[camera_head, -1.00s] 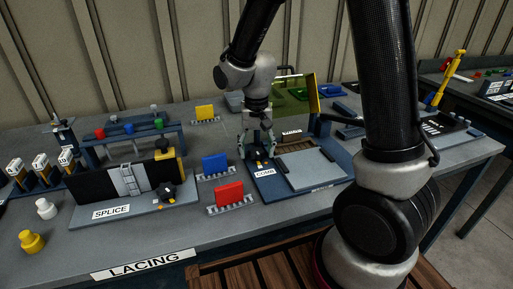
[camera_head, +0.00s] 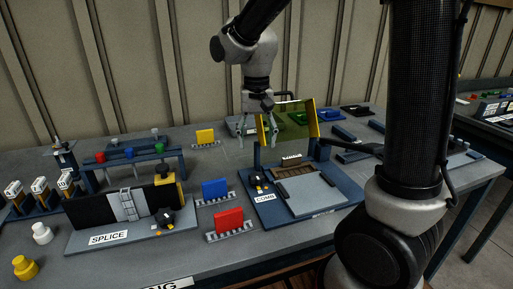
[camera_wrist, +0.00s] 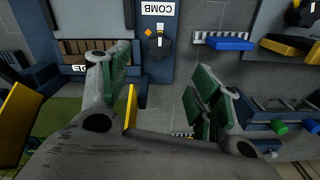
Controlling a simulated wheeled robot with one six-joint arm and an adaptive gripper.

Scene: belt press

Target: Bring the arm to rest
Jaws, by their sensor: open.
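My gripper (camera_head: 257,112) hangs fingers-down above the back of the lacing table, higher than the comb station (camera_head: 318,200). It is open and nothing is between its fingers. In the wrist view its two green-padded fingers (camera_wrist: 160,95) stand apart over bare grey table. The comb station's black knob (camera_head: 257,183) shows in front of and below my gripper, clear of the fingers; it also shows in the wrist view (camera_wrist: 160,44). The yellow-edged tinted guard (camera_head: 290,122) stands just right of my gripper; I cannot tell the exact gap.
The splice station (camera_head: 130,215) is at the left, with red (camera_head: 229,219), blue (camera_head: 214,190) and yellow (camera_head: 205,137) combs between the stations. A blue rack (camera_head: 130,150) stands behind. A white knob (camera_head: 42,233) and a yellow knob (camera_head: 25,268) stand front left. The space above the table is mostly free.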

